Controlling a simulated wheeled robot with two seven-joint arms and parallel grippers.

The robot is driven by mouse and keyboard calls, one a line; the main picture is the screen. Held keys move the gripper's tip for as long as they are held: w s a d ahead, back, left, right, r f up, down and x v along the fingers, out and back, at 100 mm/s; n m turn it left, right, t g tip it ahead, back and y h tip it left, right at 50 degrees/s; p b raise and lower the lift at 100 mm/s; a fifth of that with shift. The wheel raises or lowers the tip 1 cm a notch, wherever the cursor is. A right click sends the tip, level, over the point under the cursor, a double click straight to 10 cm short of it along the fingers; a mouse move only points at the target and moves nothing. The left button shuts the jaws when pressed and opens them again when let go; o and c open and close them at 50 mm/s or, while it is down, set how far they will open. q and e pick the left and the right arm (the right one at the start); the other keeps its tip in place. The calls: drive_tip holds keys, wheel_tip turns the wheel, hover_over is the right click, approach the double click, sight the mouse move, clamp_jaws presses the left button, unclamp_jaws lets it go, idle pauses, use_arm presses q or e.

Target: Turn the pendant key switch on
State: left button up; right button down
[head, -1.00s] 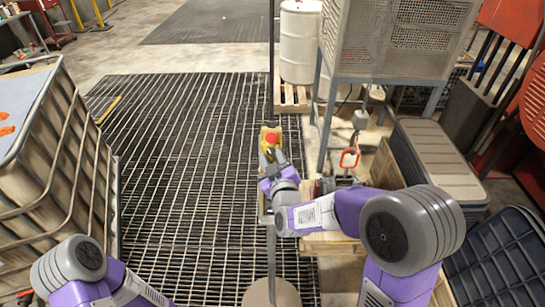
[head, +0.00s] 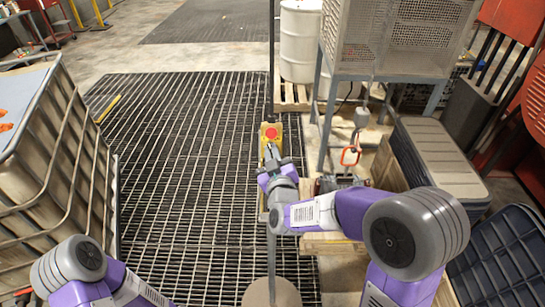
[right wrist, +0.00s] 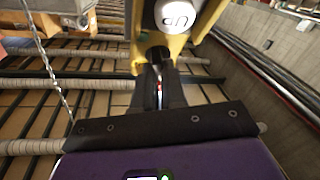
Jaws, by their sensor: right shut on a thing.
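The yellow pendant (head: 270,131) hangs upright with a red round button (head: 271,132) on its face, ahead of my right arm. My right gripper (head: 271,152) is at the pendant's lower front. In the right wrist view the pendant's yellow body (right wrist: 202,22) fills the top, with a white button marked UP (right wrist: 174,14). There the dark fingers of my right gripper (right wrist: 158,68) are closed together on the key switch just below that button. The fingers hide most of the key switch. My left arm shows at the lower left, but its gripper is out of frame.
A caged tank (head: 60,160) stands at the left. A perforated metal cabinet (head: 395,40) on legs and a white drum (head: 300,40) stand behind the pendant. Grey bins (head: 440,160) are at the right. The grating floor (head: 190,140) left of the pendant is clear.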

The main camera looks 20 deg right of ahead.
drive_tip(key=m+h+b, duration=0.2)
drive_tip(key=m, duration=0.1)
drive_tip(key=shift+a+f+m+b, duration=0.2)
drive_tip(key=shift+m+b, duration=0.1)
drive_tip(key=shift+b, duration=0.1)
drive_tip(key=m+h+b, duration=0.2)
drive_tip(key=m, duration=0.1)
drive_tip(key=shift+m+g, duration=0.3)
drive_tip(key=shift+m, duration=0.1)
drive_tip(key=m+h, duration=0.1)
drive_tip(key=m+b, duration=0.1)
drive_tip(key=m, duration=0.1)
drive_tip(key=shift+w+a+r+g+h, duration=0.1)
drive_tip(key=shift+r+g+h, duration=0.05)
drive_tip(key=shift+g+h, duration=0.25)
drive_tip(key=shift+r+m+g+h, duration=0.1)
drive_tip(key=shift+m+g+h, duration=0.5)
drive_tip(key=shift+m, duration=1.5)
drive_tip(key=c, duration=1.2)
unclamp_jaws()
drive_tip(key=v, duration=0.7)
drive_tip(key=shift+s+a+b, duration=0.25)
drive_tip(key=shift+b, duration=0.15)
